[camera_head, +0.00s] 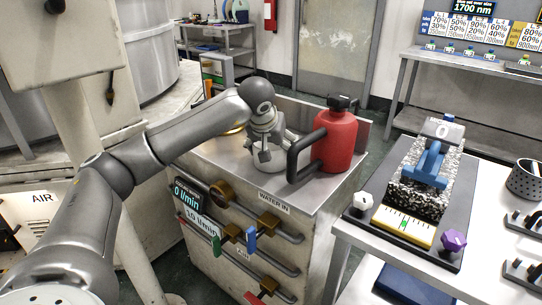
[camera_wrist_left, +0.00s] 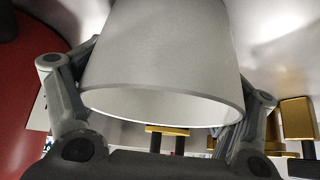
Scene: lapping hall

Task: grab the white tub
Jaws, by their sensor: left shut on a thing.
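The white tub (camera_head: 274,162) is on or just above the metal top of the cabinet, largely covered by my left gripper (camera_head: 264,147) in the head view. In the left wrist view the white tub (camera_wrist_left: 160,55) fills the middle, with its wide rim towards my palm. The fingers of my left gripper (camera_wrist_left: 165,85) stand on both sides of it, shut on it. I cannot tell whether its base touches the surface. My right gripper is in neither view.
A red jug (camera_head: 336,140) with a dark handle stands close right of the tub. Valves and pipes (camera_head: 270,225) line the cabinet front. At right, a table (camera_head: 355,240) holds a speckled block (camera_head: 428,185).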

